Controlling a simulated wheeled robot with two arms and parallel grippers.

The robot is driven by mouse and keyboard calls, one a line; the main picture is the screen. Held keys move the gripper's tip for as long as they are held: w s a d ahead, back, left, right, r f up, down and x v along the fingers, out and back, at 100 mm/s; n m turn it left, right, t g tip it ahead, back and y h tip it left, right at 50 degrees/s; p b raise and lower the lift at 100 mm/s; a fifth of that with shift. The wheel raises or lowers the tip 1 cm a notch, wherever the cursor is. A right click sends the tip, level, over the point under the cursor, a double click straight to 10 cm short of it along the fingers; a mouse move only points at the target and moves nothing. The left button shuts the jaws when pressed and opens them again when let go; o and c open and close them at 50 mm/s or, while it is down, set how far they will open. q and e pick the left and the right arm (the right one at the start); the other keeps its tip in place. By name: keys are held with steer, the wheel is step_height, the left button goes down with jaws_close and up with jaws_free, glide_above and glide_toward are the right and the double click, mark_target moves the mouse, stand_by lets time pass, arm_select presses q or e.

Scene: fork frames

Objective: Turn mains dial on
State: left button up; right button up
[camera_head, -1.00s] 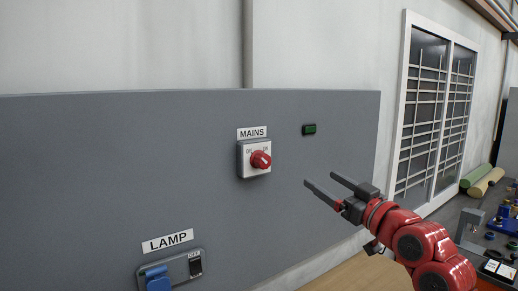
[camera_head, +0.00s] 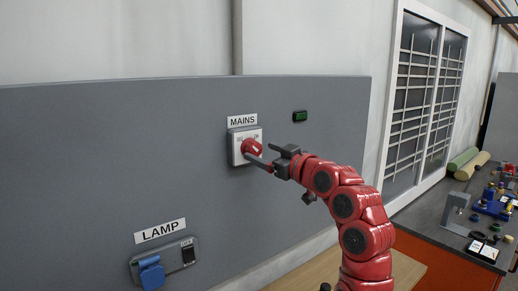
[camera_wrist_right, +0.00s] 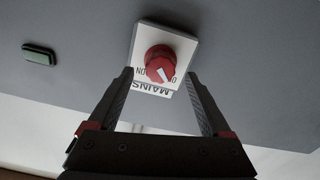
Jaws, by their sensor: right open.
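The mains dial is a red round knob (camera_head: 253,147) on a white plate, under a MAINS label (camera_head: 242,120) on the grey panel. My right gripper (camera_head: 259,155) is open in front of it, with one finger near each side of the knob in the head view. In the right wrist view the knob (camera_wrist_right: 160,62) lies between and just beyond the fingertips (camera_wrist_right: 159,73), and neither finger clearly touches it. There the plate is upside down, and the knob's white mark appears to point toward the OFF side. My left gripper is not in view.
A small dark green indicator (camera_head: 300,116) is on the panel, right of the dial. A LAMP label (camera_head: 160,231) and a switch box with a blue part (camera_head: 151,272) are lower left. A cluttered workbench (camera_head: 425,214) stands at the right. The panel around the dial is otherwise bare.

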mark_target(253, 149)
steer(key=shift+x, duration=1.25)
steer(key=shift+c, duration=0.3)
jaws_close()
